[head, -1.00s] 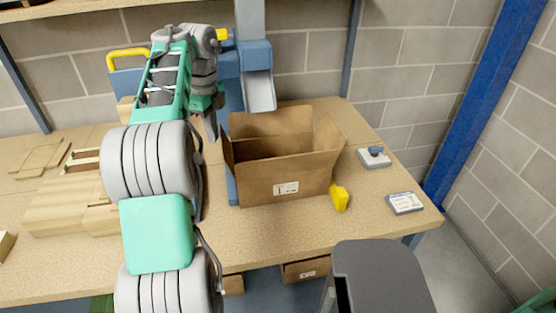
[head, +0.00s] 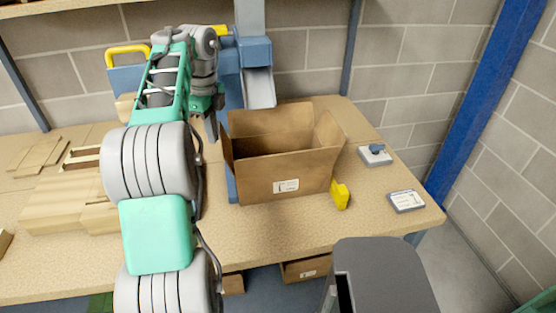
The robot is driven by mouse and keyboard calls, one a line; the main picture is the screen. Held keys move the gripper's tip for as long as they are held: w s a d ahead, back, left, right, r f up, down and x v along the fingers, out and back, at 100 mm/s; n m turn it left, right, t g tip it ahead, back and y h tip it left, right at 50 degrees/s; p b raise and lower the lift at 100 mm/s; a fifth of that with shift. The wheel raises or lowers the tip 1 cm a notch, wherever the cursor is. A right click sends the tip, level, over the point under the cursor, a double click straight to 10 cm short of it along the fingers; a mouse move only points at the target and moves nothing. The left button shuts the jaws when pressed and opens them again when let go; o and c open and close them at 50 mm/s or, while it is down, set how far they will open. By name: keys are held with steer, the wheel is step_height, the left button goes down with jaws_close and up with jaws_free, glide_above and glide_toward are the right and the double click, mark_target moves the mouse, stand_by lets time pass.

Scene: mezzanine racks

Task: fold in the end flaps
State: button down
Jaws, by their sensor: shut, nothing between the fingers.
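An open cardboard box (head: 287,178) with a white label on its front stands on the workbench, with its top open. Its left end flap (head: 228,150) stands up and leans slightly outward. Its right end flap (head: 328,130) also stands up, along with the tall back panel (head: 270,122). My gripper (head: 211,128) is at the upper left of the box, just left of the left end flap. It is shut and empty, and partly hidden by my own arm. I cannot tell whether it touches the flap.
A blue machine column with a metal chute (head: 259,88) stands behind the box. A yellow object (head: 340,195) sits by the box's front right corner. A small grey device (head: 375,155) and a labelled item (head: 406,201) lie right. Flat cardboard pieces (head: 60,205) lie left.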

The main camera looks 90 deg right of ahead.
steer(key=shift+s+d+f, duration=0.7)
steer(key=shift+s+f, duration=0.25)
steer(key=shift+s, duration=2.15)
step_height(320, 180, up, 7)
steer(key=p, duration=0.6)
steer(key=shift+p, duration=0.3)
steer(key=shift+w, duration=0.15)
